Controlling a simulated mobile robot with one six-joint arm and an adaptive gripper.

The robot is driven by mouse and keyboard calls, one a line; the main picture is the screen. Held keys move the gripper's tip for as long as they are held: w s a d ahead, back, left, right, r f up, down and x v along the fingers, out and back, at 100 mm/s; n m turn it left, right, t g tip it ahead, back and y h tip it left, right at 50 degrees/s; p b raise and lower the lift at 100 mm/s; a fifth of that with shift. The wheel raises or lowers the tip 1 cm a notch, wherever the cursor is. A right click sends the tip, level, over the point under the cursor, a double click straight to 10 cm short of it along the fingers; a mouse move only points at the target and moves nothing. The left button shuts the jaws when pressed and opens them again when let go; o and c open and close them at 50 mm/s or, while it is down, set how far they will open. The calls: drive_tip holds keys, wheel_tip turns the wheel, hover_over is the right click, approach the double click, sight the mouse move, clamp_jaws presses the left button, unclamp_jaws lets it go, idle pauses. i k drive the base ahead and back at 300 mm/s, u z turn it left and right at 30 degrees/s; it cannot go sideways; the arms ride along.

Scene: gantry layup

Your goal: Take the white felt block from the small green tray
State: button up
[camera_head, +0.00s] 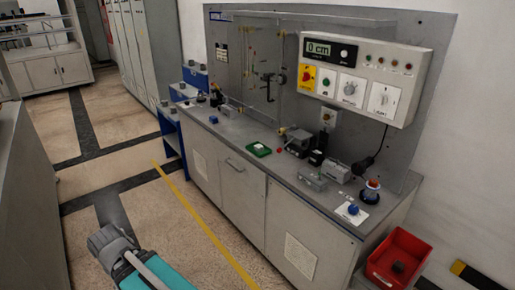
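The small green tray (254,152) sits on the grey worktop near its front edge, around the middle of the bench. A small pale patch (259,147) shows inside the tray. It may be the white felt block, but it is too small to tell its shape. A grey and teal part of my own body shows at the bottom left, well apart from the tray. I see no gripper fingers in this view.
A small red ball (279,151) and dark devices (298,142) stand right of the tray. A control panel (362,80) hangs above. A red bin (398,258) stands on the floor at right. Floor in front of the cabinets is clear, with a yellow line (205,228).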

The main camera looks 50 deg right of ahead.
sight(259, 147)
drive_tip(key=z, duration=1.7)
drive_tip(key=i, duration=1)
drive_tip(key=z, duration=0.05)
